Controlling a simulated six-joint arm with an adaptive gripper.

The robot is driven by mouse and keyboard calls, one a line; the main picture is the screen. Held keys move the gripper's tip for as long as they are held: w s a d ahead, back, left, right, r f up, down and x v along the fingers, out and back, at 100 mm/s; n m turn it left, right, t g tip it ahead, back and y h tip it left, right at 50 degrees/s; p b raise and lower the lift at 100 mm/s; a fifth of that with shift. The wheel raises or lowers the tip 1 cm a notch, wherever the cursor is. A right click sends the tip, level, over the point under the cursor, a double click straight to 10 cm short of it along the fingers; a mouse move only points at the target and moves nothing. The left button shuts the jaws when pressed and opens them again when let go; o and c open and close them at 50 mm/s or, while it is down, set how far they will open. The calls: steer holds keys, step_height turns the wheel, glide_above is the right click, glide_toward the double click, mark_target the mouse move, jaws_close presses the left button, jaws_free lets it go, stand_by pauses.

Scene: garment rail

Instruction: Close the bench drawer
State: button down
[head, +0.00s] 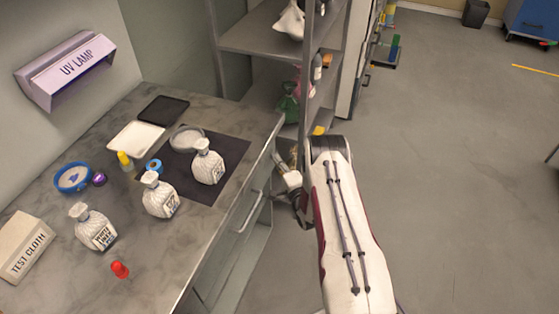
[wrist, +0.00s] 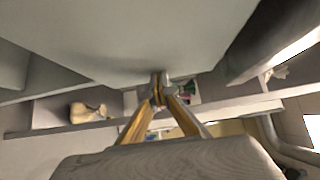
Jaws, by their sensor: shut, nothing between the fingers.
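The grey bench (head: 215,225) fills the left of the head view. Its drawer front (head: 258,186) shows below the right edge of the top, with a pale bar handle (head: 250,212). How far the drawer stands out is hard to tell from this angle. My gripper (head: 279,160) is at the far corner of the bench, close to the drawer side, partly hidden by my arm. In the wrist view my gripper (wrist: 158,90) has its gold fingers together and empty, with the tips at or very near a large pale panel (wrist: 140,40). Contact cannot be told.
White bottles (head: 160,197), a red-capped item (head: 120,270), a test cloth box (head: 25,247) and a dark mat (head: 225,165) are on the bench. A UV lamp (head: 70,70) hangs on the wall. A shelf unit (head: 260,40) stands behind my gripper.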

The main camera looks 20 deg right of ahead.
steer(key=shift+w+a+r+y, duration=0.1)
steer(key=shift+w+a+y, duration=0.1)
steer(key=shift+a+y, duration=0.25)
steer(key=s+d, duration=0.3)
steer(key=s, duration=1)
steer(key=shift+s+d+h, duration=0.15)
steer(key=shift+d+h, duration=0.2)
steer(key=shift+h, duration=0.1)
